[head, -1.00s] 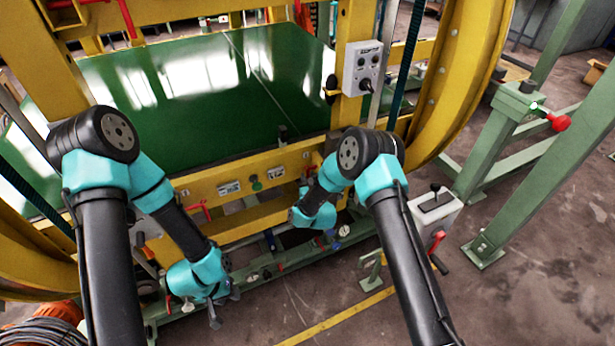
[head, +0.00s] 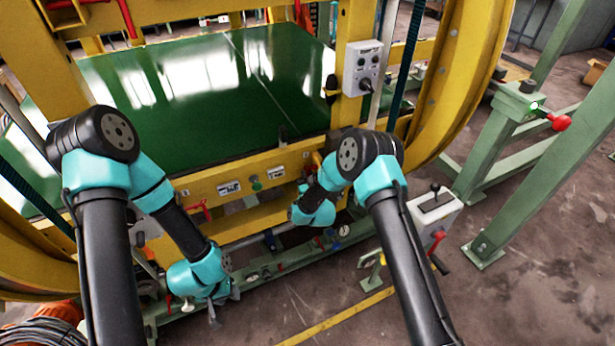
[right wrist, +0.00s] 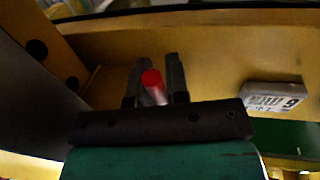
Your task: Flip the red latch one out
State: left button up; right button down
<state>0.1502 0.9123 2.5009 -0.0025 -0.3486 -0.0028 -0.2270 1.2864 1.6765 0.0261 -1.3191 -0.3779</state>
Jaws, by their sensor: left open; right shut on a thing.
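In the right wrist view my right gripper (right wrist: 158,82) is shut on the red latch (right wrist: 152,78), whose rounded red end and pale shaft show between the two dark fingers. Behind it is a yellow beam. In the head view my right wrist is at the front yellow beam, and its fingers and the held latch are mostly hidden by my own arm. A second red handle (head: 200,208) shows on the left part of the same beam. My left gripper (head: 225,303) is open and empty, low in front of the machine, apart from that handle.
A grey control box (head: 363,68) hangs on the post. A lever box (head: 436,205) stands at right. Open floor (head: 540,290) lies at front right.

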aim_at(297, 173)
jog(key=shift+a, duration=0.1)
jog(key=shift+s+a, duration=0.35)
jog(key=shift+a, duration=0.4)
jog(key=shift+s+a, duration=0.35)
jog(key=shift+a, duration=0.35)
jog(key=c, duration=1.4)
grip_release()
jog(key=shift+a, duration=0.1)
jog(key=shift+s, duration=0.1)
jog(key=v, duration=1.7)
jog(key=shift+s, duration=0.1)
